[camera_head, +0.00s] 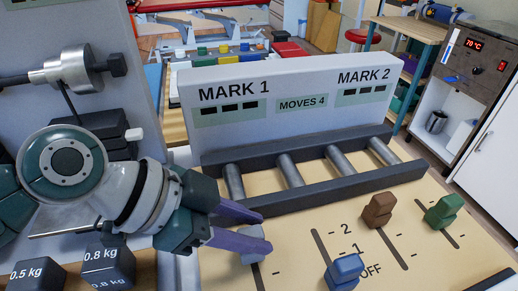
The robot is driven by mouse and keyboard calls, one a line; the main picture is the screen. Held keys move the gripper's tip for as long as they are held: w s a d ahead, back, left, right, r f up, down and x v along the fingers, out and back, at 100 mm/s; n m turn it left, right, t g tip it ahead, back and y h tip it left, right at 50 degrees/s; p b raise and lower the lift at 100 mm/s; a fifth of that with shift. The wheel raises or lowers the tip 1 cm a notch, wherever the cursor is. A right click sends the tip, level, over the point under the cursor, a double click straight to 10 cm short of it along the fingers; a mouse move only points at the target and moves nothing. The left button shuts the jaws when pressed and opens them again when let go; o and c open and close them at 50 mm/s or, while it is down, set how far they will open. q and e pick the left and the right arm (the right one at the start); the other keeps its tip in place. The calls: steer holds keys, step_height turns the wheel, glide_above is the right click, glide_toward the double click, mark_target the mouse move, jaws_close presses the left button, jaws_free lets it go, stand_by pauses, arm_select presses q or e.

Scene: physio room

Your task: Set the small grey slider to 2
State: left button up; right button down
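The small grey slider (257,256) sits on the tan panel at the left, partly hidden by my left gripper (258,231). Its purple fingers are on either side of the grey knob, with no clear gap between them and it. The slider is near the far end of its slot, roughly level with the printed 2 (346,227); the mark right beside it is hidden. The slot shows in front of the slider, with a tick lower down. My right gripper is not in view.
A blue slider (345,270) is low in its slot near OFF. A brown slider (378,209) and a green slider (443,211) are farther right. Metal rollers (290,171) lie behind the panel (430,261). Dark weights (108,265) stand at the lower left.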

arm_select(q)
steer(key=shift+o, duration=1.3)
steer(key=shift+r, duration=0.1)
steer(key=p+v, duration=0.1)
steer(key=v, duration=0.8)
steer(key=shift+a+r, duration=0.25)
steer(key=shift+r, duration=0.05)
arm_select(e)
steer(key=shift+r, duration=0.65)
arm_select(q)
steer(key=shift+s, duration=0.1)
